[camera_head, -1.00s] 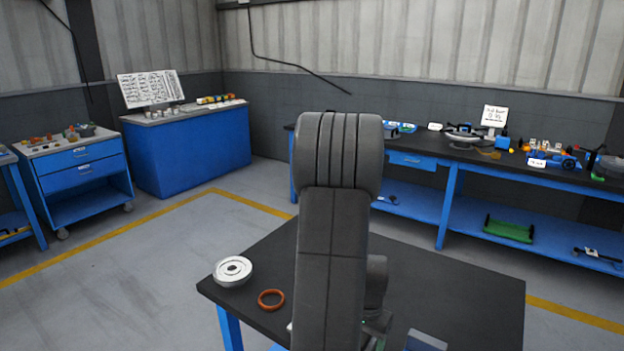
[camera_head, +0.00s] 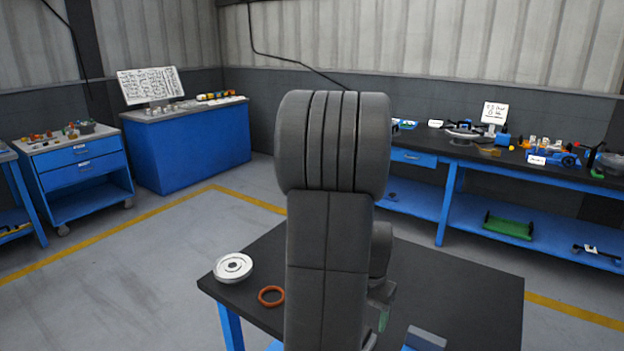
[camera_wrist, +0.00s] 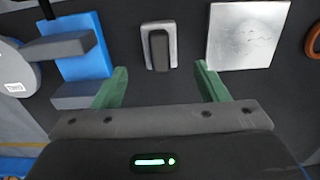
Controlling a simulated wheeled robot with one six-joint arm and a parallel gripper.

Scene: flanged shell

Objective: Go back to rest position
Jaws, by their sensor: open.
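My gripper (camera_wrist: 160,88) is open in the wrist view, with its two green fingers spread apart and nothing between them. It hangs over the black table (camera_head: 450,285). Ahead of the fingers lies a light metal plate with a dark rounded part (camera_wrist: 159,50) on it. In the head view my grey arm stands in front of the table's middle, and only a small green bit of the gripper shows beside it. A silver flanged round part (camera_head: 232,267) and an orange ring (camera_head: 271,296) lie at the table's left side.
In the wrist view a blue block with grey parts (camera_wrist: 85,55) is at left and a square metal plate (camera_wrist: 247,35) at right. A blue cabinet (camera_head: 190,150), a drawer cart (camera_head: 82,170) and a long workbench (camera_head: 420,160) stand beyond open floor.

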